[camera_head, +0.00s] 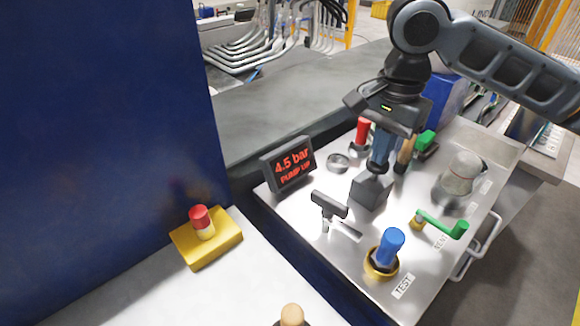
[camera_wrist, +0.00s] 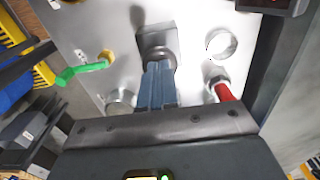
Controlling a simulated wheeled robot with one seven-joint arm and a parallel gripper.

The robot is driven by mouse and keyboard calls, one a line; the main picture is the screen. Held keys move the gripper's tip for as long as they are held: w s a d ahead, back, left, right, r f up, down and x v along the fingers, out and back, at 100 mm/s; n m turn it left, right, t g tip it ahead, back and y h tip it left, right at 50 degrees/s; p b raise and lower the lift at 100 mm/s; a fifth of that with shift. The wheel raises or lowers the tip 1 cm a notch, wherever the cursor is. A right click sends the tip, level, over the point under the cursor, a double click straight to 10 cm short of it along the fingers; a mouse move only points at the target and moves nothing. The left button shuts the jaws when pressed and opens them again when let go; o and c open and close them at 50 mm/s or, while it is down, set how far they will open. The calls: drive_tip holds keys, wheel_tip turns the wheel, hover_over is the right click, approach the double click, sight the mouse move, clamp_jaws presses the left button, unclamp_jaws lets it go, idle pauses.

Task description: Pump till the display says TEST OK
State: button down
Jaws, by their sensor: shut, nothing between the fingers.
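The display (camera_head: 288,163) reads "4.5 bar" and "PUMP UP" in red letters on the steel panel (camera_head: 300,222). My gripper (camera_head: 377,163) is shut and empty, pointing down at a grey block (camera_head: 370,190) with a dark rounded top. In the wrist view my fingertips (camera_wrist: 158,70) are at the grey block (camera_wrist: 155,32); I cannot tell whether they touch it. A black T-handle (camera_head: 329,205) stands left of the block. A blue knob (camera_head: 391,245) in a yellow collar stands by the label TEST. A green lever (camera_head: 445,224) is at the right, and it also shows in the wrist view (camera_wrist: 80,72).
A red-handled part (camera_head: 363,130), a green-handled part (camera_head: 425,141) and a round ring (camera_head: 338,162) are near my gripper. A grey domed part (camera_head: 463,173) stands at the right. A yellow box with a red button (camera_head: 199,217) sits on the white surface at the left.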

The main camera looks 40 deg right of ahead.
drive_tip(key=shift+f, duration=0.75)
drive_tip(key=shift+r+p, duration=1.4)
drive_tip(key=shift+r, duration=0.3)
wheel_tip(320, 180, up, 6)
drive_tip(key=p, duration=0.6)
drive_tip(key=shift+p, duration=0.35)
